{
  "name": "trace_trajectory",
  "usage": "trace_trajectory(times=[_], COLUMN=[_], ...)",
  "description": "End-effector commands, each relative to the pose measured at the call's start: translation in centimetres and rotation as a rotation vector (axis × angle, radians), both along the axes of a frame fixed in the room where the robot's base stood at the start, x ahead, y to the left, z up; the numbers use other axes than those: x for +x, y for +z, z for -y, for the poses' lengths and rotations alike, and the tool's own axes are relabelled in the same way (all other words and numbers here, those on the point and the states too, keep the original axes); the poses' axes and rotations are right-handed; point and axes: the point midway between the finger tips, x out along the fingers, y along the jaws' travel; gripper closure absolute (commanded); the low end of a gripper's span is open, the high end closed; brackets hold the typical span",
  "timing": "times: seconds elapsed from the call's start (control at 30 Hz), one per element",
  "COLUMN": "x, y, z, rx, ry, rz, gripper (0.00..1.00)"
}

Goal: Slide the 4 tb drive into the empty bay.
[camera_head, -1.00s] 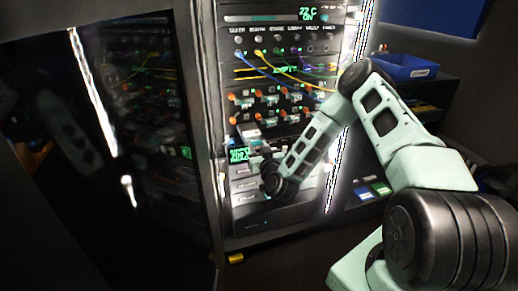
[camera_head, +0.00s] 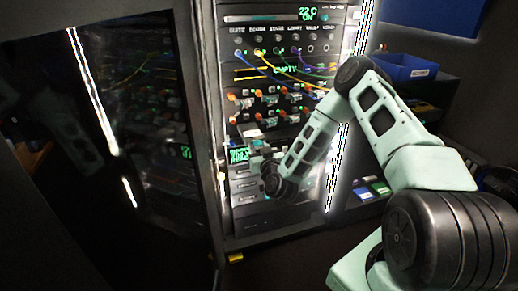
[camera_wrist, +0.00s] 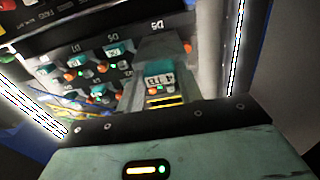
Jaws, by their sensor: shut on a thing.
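The 4 TB drive (camera_wrist: 160,80) is in the wrist view, a grey caddy with a small white label, a green light and yellow-black stripes. My gripper (camera_wrist: 160,101) is shut on it, and the drive's front faces the wrist camera. A grey surface behind the drive reaches towards the panel of drive bays. In the head view my gripper (camera_head: 262,156) is low in front of the rack, partly hidden by my wrist. The empty bay cannot be made out clearly; the drive and arm cover part of the rack.
Seated drives with orange latches (camera_head: 266,95) fill two rows. Coloured cables (camera_head: 290,60) hang above them. A green display (camera_head: 239,155) is beside my gripper. An open dark glass door (camera_head: 150,130) stands left; a blue bin (camera_head: 408,68) is on the right shelf.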

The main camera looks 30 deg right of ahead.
Motion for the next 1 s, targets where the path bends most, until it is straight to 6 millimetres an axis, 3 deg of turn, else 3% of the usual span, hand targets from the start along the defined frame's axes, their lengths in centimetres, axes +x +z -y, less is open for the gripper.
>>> trace_trajectory(times=[1.0], x=[2.2], y=[0.0], z=[0.6], rx=[-0.002], ry=[0.001], rz=[0.002], gripper=[0.86])
